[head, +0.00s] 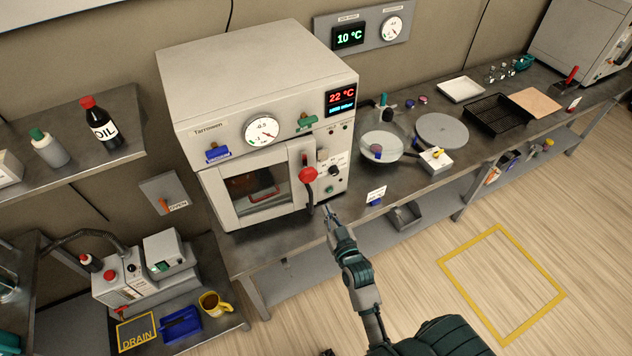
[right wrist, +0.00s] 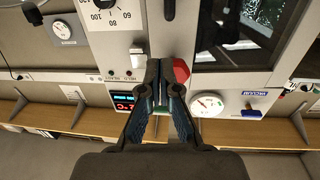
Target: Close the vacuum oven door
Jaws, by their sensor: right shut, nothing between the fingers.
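The vacuum oven (head: 250,70) is a pale box on the bench, with a dial and a red-lit display on its front. Its door (head: 219,200), with a dark window, is at or near the front face; I cannot tell whether it sits flush. A red knob (head: 308,174) and a dark curved handle are at the door's right edge. My right gripper (head: 330,210) is shut and empty, below and right of the knob. In the right wrist view my gripper (right wrist: 164,88) partly covers the red knob (right wrist: 182,70); the door window (right wrist: 255,25) is at upper right. My left gripper is out of view.
Right of the oven, the bench holds a glass dish (head: 381,146), a grey disc (head: 442,130) and a black rack (head: 497,115). A small white sign (head: 376,194) stands at the bench's front edge. A lower shelf at left holds a yellow mug (head: 214,304). The right floor is clear.

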